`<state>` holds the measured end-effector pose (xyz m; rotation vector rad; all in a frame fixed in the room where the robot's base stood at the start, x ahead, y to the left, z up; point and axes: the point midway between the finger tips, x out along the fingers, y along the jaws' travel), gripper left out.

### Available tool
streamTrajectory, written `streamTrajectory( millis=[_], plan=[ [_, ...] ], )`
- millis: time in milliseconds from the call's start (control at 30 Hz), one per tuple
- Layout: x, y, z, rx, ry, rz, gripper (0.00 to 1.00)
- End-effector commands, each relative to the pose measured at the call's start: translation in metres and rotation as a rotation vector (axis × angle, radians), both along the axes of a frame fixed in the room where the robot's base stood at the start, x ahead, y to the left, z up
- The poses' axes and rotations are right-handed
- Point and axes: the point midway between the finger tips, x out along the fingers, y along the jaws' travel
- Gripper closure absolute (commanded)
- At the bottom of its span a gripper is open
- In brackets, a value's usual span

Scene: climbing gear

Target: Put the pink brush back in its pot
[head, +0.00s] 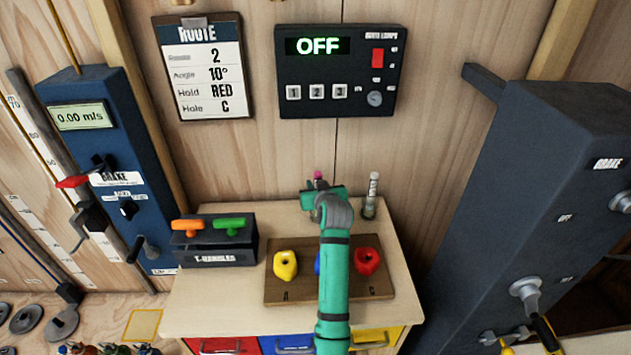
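A small pink tip (317,174), which looks like the top of the pink brush, shows just behind my gripper at the back of the wooden cabinet top. The rest of it is hidden by my gripper. My green and grey gripper (322,193) is right at the pink tip, and its fingers cannot be made out. I cannot tell whether it holds the brush. A slim clear and grey container with a pale top (371,195) stands upright to the right of my gripper. I cannot tell whether it is the brush's pot; no other pot is clearly visible.
A wooden board (275,295) holds a yellow hold (285,265), a mostly hidden blue one and a red one (367,261). A dark T-handles box (215,242) stands left. My arm crosses the board. A dark blue brake machine (545,180) rises at right.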

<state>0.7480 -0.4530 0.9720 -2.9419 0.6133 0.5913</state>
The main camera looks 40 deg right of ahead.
Motion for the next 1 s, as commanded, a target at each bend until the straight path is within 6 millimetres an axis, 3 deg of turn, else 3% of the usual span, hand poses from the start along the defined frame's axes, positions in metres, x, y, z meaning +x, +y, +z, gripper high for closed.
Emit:
streamTrajectory(
  millis=[433, 467, 533, 867, 1000],
  plan=[
    [0.000, 0.000, -0.005, 0.000, 0.000, 0.000, 1.00],
    [0.000, 0.000, -0.005, 0.000, 0.000, 0.000, 0.77],
    [0.000, 0.000, -0.005, 0.000, 0.000, 0.000, 0.60],
    [-0.001, 0.001, -0.005, 0.000, 0.000, 0.000, 0.59],
    [-0.010, 0.004, 0.000, 0.000, -0.001, 0.000, 0.59]
  ],
)
